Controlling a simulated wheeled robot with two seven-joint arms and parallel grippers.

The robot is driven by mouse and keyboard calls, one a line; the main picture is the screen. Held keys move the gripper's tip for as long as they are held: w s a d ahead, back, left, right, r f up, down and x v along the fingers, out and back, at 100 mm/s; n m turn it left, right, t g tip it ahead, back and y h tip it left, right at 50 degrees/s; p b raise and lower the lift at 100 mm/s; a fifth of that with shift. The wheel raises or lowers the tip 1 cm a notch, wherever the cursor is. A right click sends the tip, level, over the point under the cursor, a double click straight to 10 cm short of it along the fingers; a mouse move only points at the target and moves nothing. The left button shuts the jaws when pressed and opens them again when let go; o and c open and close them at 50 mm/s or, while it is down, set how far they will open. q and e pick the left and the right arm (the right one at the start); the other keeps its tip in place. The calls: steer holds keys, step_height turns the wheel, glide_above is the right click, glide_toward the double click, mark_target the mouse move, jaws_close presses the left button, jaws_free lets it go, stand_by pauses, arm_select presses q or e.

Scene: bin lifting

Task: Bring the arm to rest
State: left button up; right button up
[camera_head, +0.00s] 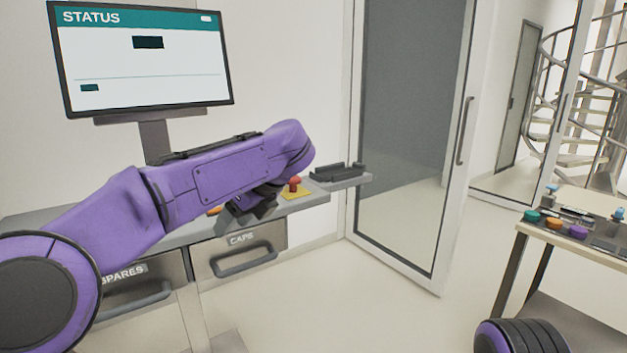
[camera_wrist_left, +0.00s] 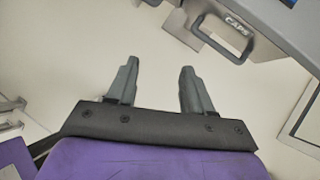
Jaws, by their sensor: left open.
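My left arm is purple and reaches in from the left in the head view, across the front of the desk. My left gripper (camera_head: 250,203) is dark and partly hidden under the wrist, in front of the desk edge above the drawer marked CAPS (camera_head: 240,250). In the left wrist view the two fingers of the left gripper (camera_wrist_left: 158,85) are apart with nothing between them, over pale floor. The CAPS drawer also shows there (camera_wrist_left: 236,28), beyond the fingers at the upper right. Of my right arm, only a purple and black part shows at the lower right of the head view; its gripper is out of view.
The desk (camera_head: 310,197) bears a red button (camera_head: 294,184) on a yellow base and a dark tray (camera_head: 338,172). A STATUS screen (camera_head: 145,60) stands behind. The SPARES drawer (camera_head: 135,290) is at left. A glass door (camera_head: 410,140) and a cart (camera_head: 570,243) stand right, with free floor between.

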arm_select(q)
steer(key=w+a+f+m+t+y, duration=0.4)
steer(key=a+f+m+t+y, duration=0.15)
steer(key=f+m, duration=0.7)
steer(key=s+a+f+m+t+h, duration=0.1)
steer(key=s+f+m+t+h, duration=0.2)
steer(key=f+m, duration=0.65)
steer(key=s+a+f+m+t+h, duration=0.1)
steer(key=s+f+m+h, duration=0.25)
steer(key=f+m, duration=0.65)
steer(key=s+a+f+m+g+h, duration=0.1)
steer(key=s+f+m+g, duration=0.15)
steer(key=s+f, duration=0.5)
steer(key=s+a+f+m+g+h, duration=0.1)
steer(key=s+a+f+m, duration=0.1)
steer(key=s+f+m, duration=0.35)
steer(key=s+a+f+g, duration=0.2)
steer(key=s+f, duration=0.1)
steer(key=s, duration=0.9)
steer(key=s+a+f+g, duration=0.2)
steer(key=s+f+g, duration=0.1)
steer(key=s, duration=0.9)
steer(key=shift+a+m+g, duration=0.3)
steer(key=shift+a, duration=0.05)
